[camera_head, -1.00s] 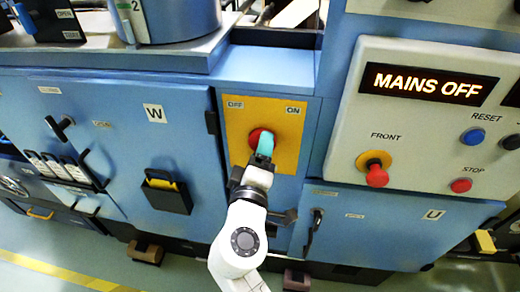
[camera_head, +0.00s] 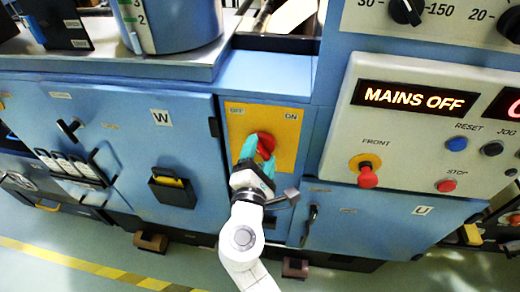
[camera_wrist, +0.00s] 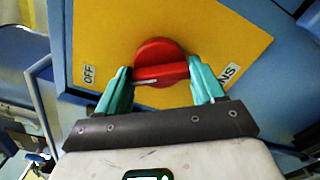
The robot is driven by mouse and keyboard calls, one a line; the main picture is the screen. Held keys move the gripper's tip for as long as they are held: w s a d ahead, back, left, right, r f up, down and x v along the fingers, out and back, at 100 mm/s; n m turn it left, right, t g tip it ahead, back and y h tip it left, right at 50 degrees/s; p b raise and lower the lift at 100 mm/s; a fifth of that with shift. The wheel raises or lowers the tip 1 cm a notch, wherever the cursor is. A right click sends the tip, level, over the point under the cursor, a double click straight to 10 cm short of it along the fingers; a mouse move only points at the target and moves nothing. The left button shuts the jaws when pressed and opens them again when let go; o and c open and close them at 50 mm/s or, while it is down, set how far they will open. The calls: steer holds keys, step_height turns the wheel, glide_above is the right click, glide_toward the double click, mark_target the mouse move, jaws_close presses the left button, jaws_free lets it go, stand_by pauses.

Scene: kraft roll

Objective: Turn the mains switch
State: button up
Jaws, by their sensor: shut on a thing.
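The mains switch is a round red knob with a raised bar (camera_head: 266,143) on a yellow plate (camera_head: 290,160) marked OFF at upper left and ON at upper right. My gripper (camera_head: 257,150) reaches it from below, with its teal fingers on either side of the knob. In the wrist view, the red bar (camera_wrist: 160,73) lies nearly level between the two fingertips of my gripper (camera_wrist: 162,76), which is shut on it. The wrist view also shows the yellow plate (camera_wrist: 100,30). The display (camera_head: 415,98) reads MAINS OFF.
The white panel to the right carries a red FRONT knob (camera_head: 367,176), a blue RESET button (camera_head: 456,144) and a red STOP button (camera_head: 446,186). A blue door (camera_head: 130,130) with a black holder (camera_head: 172,188) is to the left. A blue ledge (camera_head: 265,75) juts above the plate.

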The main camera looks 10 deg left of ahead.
steer(key=shift+f+n+p, duration=0.15)
steer(key=shift+n+p, duration=0.4)
steer(key=shift+n, duration=0.55)
steer(key=o, duration=1)
steer(key=shift+o, duration=0.2)
steer(key=s+b, duration=0.1)
steer(key=s, duration=0.9)
steer(key=shift+s+a, duration=0.25)
steer(key=shift+s, duration=0.15)
